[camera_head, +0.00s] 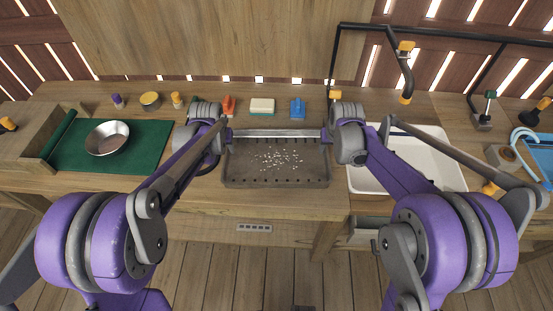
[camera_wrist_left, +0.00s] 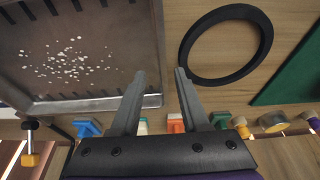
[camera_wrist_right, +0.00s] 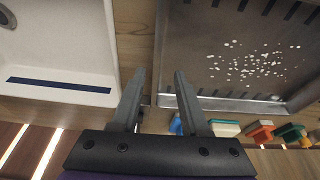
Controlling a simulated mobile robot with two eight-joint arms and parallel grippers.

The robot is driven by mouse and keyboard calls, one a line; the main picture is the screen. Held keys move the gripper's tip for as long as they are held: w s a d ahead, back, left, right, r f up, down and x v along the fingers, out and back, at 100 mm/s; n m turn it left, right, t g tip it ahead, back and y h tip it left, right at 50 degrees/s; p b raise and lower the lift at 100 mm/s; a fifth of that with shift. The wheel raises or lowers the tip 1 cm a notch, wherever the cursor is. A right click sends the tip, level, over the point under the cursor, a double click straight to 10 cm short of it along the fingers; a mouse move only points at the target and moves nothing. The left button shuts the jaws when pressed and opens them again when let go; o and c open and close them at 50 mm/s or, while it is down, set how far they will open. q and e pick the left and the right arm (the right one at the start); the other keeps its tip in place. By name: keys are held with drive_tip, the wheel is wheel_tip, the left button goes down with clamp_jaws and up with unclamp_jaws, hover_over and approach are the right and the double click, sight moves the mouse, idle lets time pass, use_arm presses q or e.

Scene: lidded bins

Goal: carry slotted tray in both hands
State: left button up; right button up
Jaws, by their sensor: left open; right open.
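The slotted tray (camera_head: 238,176) is a dark grey metal pan on the wooden counter, with small holes along its near side and scattered white grains in its middle. It also shows in the left wrist view (camera_wrist_left: 95,95) and the right wrist view (camera_wrist_right: 215,90). My left gripper (camera_wrist_left: 159,74) is open at the tray's left side, with the side rim lined up between its fingertips. My right gripper (camera_wrist_right: 159,73) is open at the right side, that rim likewise between its fingertips. I cannot tell whether the fingers touch the rims. My wrists partly hide the tray's far corners.
A white sink (camera_head: 436,150) lies right of the tray, under a black faucet pipe (camera_head: 408,75). A black ring (camera_wrist_left: 186,55) and green mat (camera_head: 75,160) with a metal bowl (camera_head: 107,138) lie left. A sponge (camera_head: 262,105) and blue item (camera_head: 298,107) stand behind.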

sight(227, 154)
use_arm(q)
drive_tip(key=shift+x, duration=1.8)
use_arm(e)
drive_tip(key=shift+x, duration=1.8)
use_arm(q)
drive_tip(key=shift+c, duration=0.3)
use_arm(e)
drive_tip(key=shift+s, duration=0.1)
drive_tip(key=shift+c, duration=0.3)
use_arm(q)
clamp_jaws()
use_arm(e)
clamp_jaws()
